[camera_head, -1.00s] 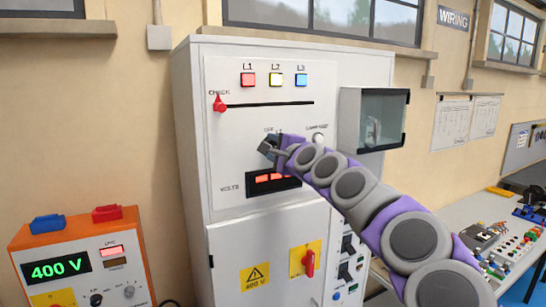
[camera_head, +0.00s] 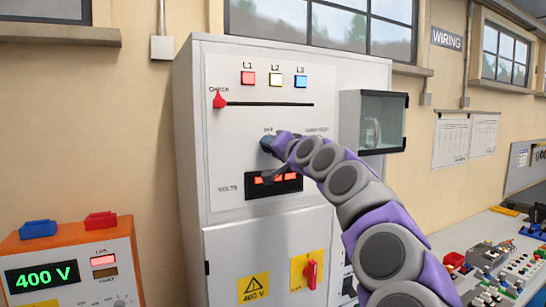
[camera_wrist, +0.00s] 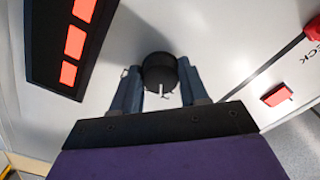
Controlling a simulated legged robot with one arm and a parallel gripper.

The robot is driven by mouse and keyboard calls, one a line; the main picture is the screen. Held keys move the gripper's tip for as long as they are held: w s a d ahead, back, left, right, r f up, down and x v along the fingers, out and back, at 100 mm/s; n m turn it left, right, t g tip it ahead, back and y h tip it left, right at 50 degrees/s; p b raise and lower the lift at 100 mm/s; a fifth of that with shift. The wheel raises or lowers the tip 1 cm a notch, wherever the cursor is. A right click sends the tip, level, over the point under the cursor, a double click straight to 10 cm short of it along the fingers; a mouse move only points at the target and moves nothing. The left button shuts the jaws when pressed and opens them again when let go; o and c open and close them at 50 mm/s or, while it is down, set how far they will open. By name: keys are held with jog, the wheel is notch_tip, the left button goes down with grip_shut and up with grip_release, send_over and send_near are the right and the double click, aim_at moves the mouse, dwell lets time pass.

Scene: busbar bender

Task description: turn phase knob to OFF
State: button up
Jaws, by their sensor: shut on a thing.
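The phase knob (camera_wrist: 160,72) is a round black knob with a white pointer mark on the cabinet's white front panel. It sits between the two fingers of my gripper (camera_wrist: 160,88), which is shut on it. In the head view my gripper (camera_head: 268,146) is at the panel under the OFF label, above the red voltmeter display, and hides most of the knob. In the wrist view the white mark points toward the gripper's base.
The voltmeter display (camera_head: 273,184) is just below my gripper. A red CHECK slider (camera_head: 219,99) and L1, L2, L3 lamps are above. A glass-fronted box (camera_head: 374,121) juts out at right. A red switch (camera_head: 311,273) is below.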

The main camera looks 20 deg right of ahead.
jog(key=n+b, duration=0.1)
jog(key=n, duration=0.2)
jog(key=n+b, duration=0.1)
jog(key=n, duration=0.3)
jog(key=n+b, duration=0.2)
jog(key=n, duration=0.2)
jog(key=shift+d+f, duration=0.2)
jog(key=shift+f, duration=0.05)
jog(key=shift+r+n, duration=0.15)
jog(key=shift+n, duration=0.15)
jog(key=o, duration=1)
jog(key=shift+w, duration=0.2)
jog(key=shift+o, duration=0.3)
jog(key=shift+s, duration=0.15)
jog(key=s+b, duration=0.1)
jog(key=s, duration=1.6)
jog(key=shift+s+d, duration=0.15)
jog(key=shift+d, duration=0.3)
